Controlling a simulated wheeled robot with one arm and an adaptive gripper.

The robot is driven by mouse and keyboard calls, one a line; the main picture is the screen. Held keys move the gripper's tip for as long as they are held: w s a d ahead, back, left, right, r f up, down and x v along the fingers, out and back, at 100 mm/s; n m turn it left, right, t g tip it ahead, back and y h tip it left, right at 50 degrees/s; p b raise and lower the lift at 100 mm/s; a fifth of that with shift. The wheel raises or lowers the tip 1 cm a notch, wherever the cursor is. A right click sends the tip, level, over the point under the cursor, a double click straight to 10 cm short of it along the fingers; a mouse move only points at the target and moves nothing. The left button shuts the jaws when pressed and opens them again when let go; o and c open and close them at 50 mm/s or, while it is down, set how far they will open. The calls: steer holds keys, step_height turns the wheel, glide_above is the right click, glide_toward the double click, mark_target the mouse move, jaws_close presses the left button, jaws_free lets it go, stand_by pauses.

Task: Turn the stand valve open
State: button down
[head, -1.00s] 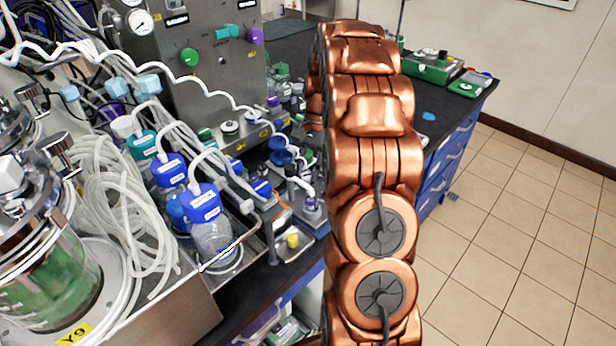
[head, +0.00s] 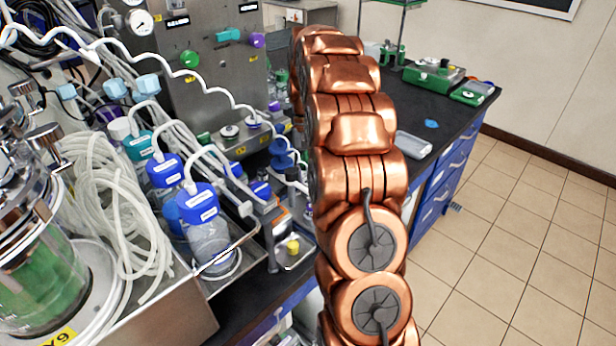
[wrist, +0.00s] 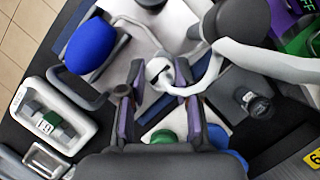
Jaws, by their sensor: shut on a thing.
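In the wrist view my gripper (wrist: 158,78) has its two dark, purple-edged fingers closed around a small pale fitting, which appears to be the stand valve (wrist: 159,69). White tubing runs beside it, close to the right finger. The fingers hide part of the fitting, so its exact turn cannot be told. In the head view my copper arm covers my gripper and the valve.
A blue round cap (wrist: 90,46) and a white tray (wrist: 55,120) lie left of my gripper in the wrist view. In the head view, blue-capped bottles (head: 197,204) and coiled tubing (head: 115,205) crowd the left. Tiled floor (head: 500,240) is clear at right.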

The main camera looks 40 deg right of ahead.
steer(key=c, duration=0.8)
jaws_free()
